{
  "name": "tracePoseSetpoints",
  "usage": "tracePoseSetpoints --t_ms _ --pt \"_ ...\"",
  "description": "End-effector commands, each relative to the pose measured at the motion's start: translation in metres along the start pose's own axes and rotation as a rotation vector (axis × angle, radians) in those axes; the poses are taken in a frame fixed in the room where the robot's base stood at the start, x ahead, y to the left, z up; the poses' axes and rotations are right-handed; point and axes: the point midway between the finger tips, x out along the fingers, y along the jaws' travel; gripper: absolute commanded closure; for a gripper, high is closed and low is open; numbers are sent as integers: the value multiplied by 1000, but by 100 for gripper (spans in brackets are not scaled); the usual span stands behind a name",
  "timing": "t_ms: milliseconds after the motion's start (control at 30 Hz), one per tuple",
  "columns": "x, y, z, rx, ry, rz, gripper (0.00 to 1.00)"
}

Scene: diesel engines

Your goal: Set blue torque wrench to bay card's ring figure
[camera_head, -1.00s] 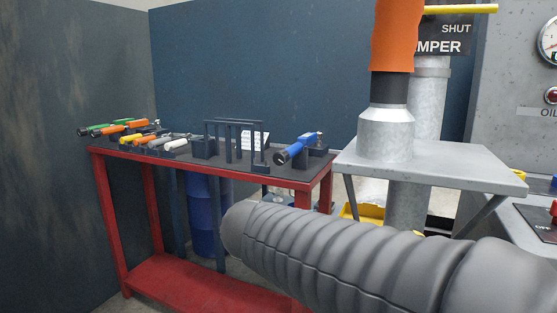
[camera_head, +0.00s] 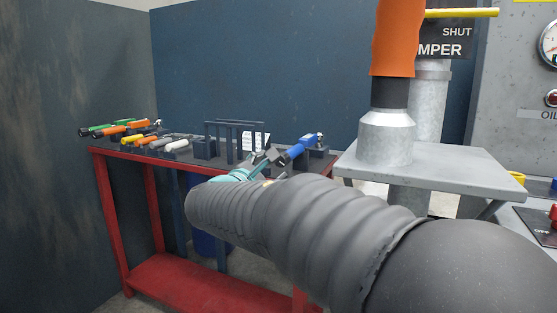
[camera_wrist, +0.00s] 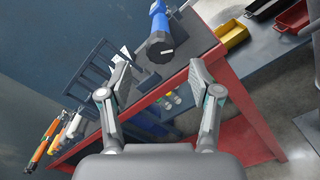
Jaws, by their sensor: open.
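The blue torque wrench (camera_head: 300,149) lies on a dark holder at the right end of the red bench (camera_head: 120,154), its dark handle end toward me. It also shows in the wrist view (camera_wrist: 159,32), ahead of the fingers at the top. My gripper (camera_head: 264,162) is open and empty, just left of and near the wrench's handle in the head view. In the wrist view my gripper (camera_wrist: 160,90) has its two fingers spread wide, with the bench edge between them. A white card (camera_head: 255,141) stands behind the dark rack; its writing is too small to read.
A dark upright rack (camera_head: 230,142) stands left of the wrench. Several other tools, including an orange one (camera_head: 133,142), lie at the bench's left. A grey shelf (camera_head: 440,169) with a pipe is at right. Yellow (camera_wrist: 232,36) and red bins (camera_wrist: 292,18) show in the wrist view.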

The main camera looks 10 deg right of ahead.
Motion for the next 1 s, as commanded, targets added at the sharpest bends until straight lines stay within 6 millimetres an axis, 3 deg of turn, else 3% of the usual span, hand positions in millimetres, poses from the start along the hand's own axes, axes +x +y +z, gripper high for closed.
tracePoseSetpoints --t_ms 100,300,500,767,800,1000 --pt "23 0 1 -1 -2 -4 37" --pt "50 0 1 0 0 -2 37" --pt "62 -1 0 0 1 -1 37" --pt "63 0 0 1 1 0 37" --pt "63 0 0 1 1 -1 39" --pt "63 -1 0 1 1 -1 89"
